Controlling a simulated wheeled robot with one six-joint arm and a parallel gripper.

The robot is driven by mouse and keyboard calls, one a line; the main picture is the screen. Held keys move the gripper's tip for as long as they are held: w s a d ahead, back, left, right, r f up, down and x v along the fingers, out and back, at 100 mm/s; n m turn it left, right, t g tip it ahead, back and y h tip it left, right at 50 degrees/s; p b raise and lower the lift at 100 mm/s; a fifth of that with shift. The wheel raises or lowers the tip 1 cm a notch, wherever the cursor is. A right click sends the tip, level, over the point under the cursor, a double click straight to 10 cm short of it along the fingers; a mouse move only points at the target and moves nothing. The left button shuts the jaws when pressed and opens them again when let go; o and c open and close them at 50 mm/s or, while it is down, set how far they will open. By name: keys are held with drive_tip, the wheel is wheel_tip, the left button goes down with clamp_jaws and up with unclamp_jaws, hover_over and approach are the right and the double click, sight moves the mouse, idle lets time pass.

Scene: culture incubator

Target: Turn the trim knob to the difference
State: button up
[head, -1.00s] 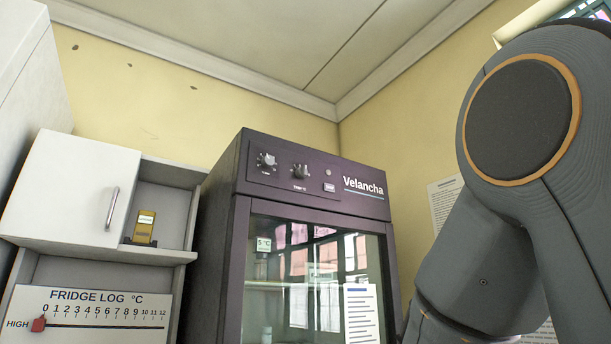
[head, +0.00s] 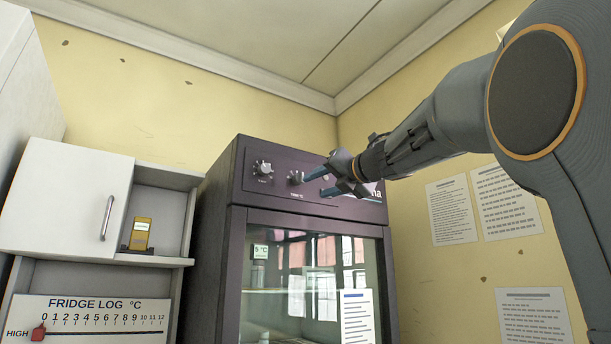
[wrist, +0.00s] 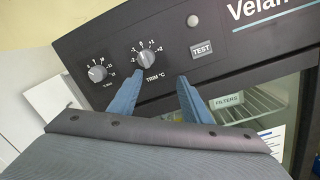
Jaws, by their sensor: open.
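The trim knob (wrist: 146,50) is a grey round knob on the incubator's dark top panel, with "TRIM °C" printed below and a signed number scale around it. I cannot tell its exact setting. It also shows in the head view (head: 295,177). My gripper (head: 314,184) is open and empty, just right of and close to the knob. In the wrist view its two blue fingers (wrist: 161,77) point up at the panel below the knob, apart from it. A small label (head: 260,251) behind the glass door reads 5 °C. The fridge log board (head: 90,318) has a red HIGH marker (head: 38,332) near 0.
Another numbered knob (wrist: 97,73) sits left of the trim knob, and a TEST button (wrist: 201,49) sits to its right. A wall cabinet (head: 70,200) with a yellow device (head: 140,235) on its open shelf stands left of the incubator. Papers hang on the right wall.

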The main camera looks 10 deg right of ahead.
sight(300, 179)
wheel_tip(300, 179, up, 4)
drive_tip(key=s+n+g, duration=0.1)
drive_tip(key=s+n, duration=0.2)
drive_tip(key=n, duration=0.1)
drive_tip(key=p+x, duration=0.3)
drive_tip(key=x, duration=0.5)
drive_tip(key=shift+a, duration=0.2)
drive_tip(key=c, duration=1)
